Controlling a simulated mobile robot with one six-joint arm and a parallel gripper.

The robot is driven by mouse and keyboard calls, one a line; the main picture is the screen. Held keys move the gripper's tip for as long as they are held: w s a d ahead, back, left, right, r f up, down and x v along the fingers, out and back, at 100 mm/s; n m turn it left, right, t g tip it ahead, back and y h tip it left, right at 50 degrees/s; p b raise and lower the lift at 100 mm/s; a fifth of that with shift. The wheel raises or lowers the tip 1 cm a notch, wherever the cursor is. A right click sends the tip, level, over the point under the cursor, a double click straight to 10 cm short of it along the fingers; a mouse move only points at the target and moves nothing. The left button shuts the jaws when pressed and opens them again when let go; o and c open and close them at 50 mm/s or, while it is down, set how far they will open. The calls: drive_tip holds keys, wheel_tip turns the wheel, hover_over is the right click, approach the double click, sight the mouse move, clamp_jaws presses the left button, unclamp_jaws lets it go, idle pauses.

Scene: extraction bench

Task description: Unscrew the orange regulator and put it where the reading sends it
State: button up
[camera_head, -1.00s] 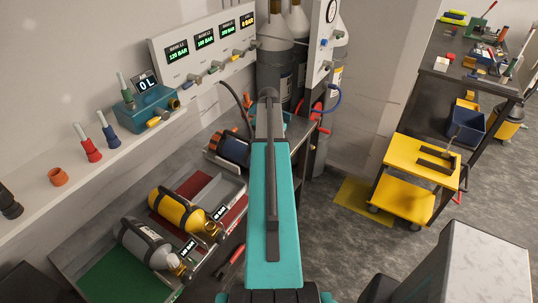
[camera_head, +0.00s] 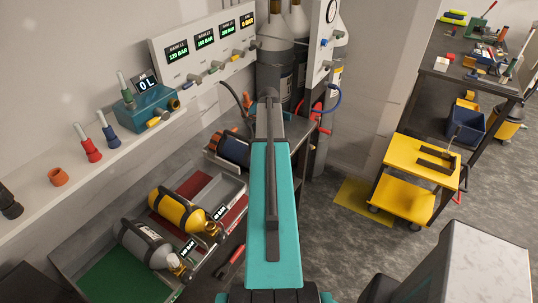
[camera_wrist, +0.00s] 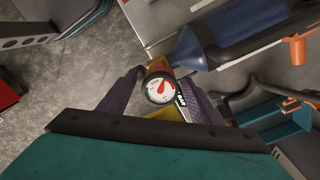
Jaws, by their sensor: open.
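The orange regulator (camera_wrist: 157,66) sits at the neck of a blue cylinder (camera_wrist: 205,50) in the wrist view. Its round white gauge (camera_wrist: 160,88) has a red needle and faces the camera; the value is too small to read surely. My gripper (camera_wrist: 159,79) is open, with one dark finger on each side of the gauge; contact cannot be told. In the head view the blue cylinder (camera_head: 234,148) lies at the bench, partly behind my teal arm, which hides the gripper and regulator. Wall displays (camera_head: 205,41) show bar readings.
A yellow cylinder (camera_head: 178,207) and a grey cylinder (camera_head: 146,244) lie in the trays, with red and green floors. A shelf (camera_head: 30,205) holds coloured nozzles, an orange ring (camera_head: 58,176) and a teal device (camera_head: 148,105). A yellow cart (camera_head: 408,160) stands right; floor between is clear.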

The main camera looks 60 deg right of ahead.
drive_tip(key=shift+m, duration=1)
drive_tip(key=c, duration=1.2)
drive_tip(key=shift+n, duration=2.3)
drive_tip(key=shift+r, duration=0.1)
drive_tip(key=shift+c, duration=0.4)
